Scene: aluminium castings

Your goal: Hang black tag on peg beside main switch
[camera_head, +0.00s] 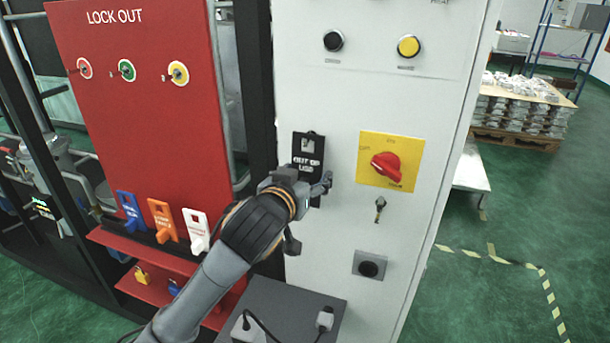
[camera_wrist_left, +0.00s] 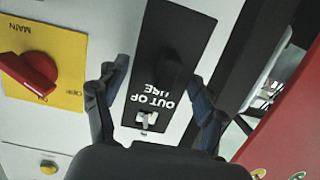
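The black tag (camera_head: 313,148) with white "OUT OF USE" lettering is upright against the white cabinet front, left of the main switch (camera_head: 387,165), a red knob on a yellow plate. In the left wrist view the tag (camera_wrist_left: 172,45) appears upside down, with a small pale metallic piece showing at its hole. The main switch (camera_wrist_left: 32,72) is at the left there. My left gripper (camera_head: 318,187) is at the tag's lower part. In the wrist view its fingers (camera_wrist_left: 157,84) stand apart, one on each side of the tag, without a visible grip. My right gripper is out of view.
A red lockout board (camera_head: 135,75) stands left, with blue, orange and white tags (camera_head: 196,230) hanging low on it. A key (camera_head: 380,208) and a dark round socket (camera_head: 369,267) are below the switch. A grey box (camera_head: 285,305) stands low in front.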

